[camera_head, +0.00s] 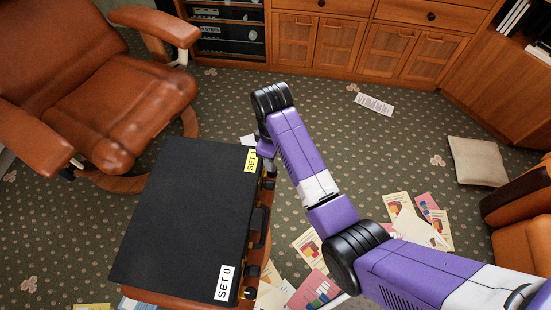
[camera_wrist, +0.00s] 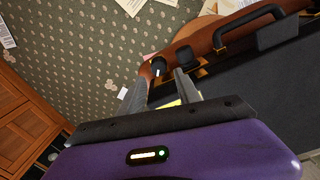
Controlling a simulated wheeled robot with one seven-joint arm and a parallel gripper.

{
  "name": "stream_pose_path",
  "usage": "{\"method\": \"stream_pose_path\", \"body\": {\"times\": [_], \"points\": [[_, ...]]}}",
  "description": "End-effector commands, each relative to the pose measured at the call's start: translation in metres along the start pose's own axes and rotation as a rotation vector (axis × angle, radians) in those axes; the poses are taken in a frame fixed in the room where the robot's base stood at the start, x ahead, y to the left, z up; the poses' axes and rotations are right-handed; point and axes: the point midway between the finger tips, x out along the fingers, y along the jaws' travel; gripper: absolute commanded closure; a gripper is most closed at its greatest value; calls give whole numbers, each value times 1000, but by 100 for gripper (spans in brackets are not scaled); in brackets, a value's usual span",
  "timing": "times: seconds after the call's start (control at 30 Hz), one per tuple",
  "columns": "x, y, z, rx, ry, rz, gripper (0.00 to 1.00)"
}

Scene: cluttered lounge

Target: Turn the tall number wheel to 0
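Another dark wheel (camera_head: 249,292) shows near the white label. I cannot tell which wheel is taller. My gripper (camera_wrist: 161,80) is open at the yellow-label end, its fingers apart either side of the first wheel. Contact is unclear.
The case's handle (camera_head: 259,228) sticks out midway along the same side. A brown leather chair (camera_head: 110,110) stands at left. Papers (camera_head: 318,285) and a beige cushion (camera_head: 477,162) lie on the carpet. Wooden cabinets (camera_head: 340,45) line the back.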

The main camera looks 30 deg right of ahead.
Motion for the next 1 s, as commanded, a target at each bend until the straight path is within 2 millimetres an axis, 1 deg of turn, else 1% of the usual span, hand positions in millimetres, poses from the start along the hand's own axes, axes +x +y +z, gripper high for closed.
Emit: {"method": "stream_pose_path", "body": {"times": [0.1,0.17,0.27,0.5,0.63,0.8,1.0], "points": [[-3,0,-4,-10,-11,-14,60],[0,0,-4,-12,-14,-16,60],[12,0,-3,-11,-14,-16,60],[50,-1,-2,-11,-14,-16,60],[64,-1,-3,-11,-13,-15,60],[73,-1,-3,-10,-12,-14,60],[73,-1,-3,-10,-11,-14,60]]}}
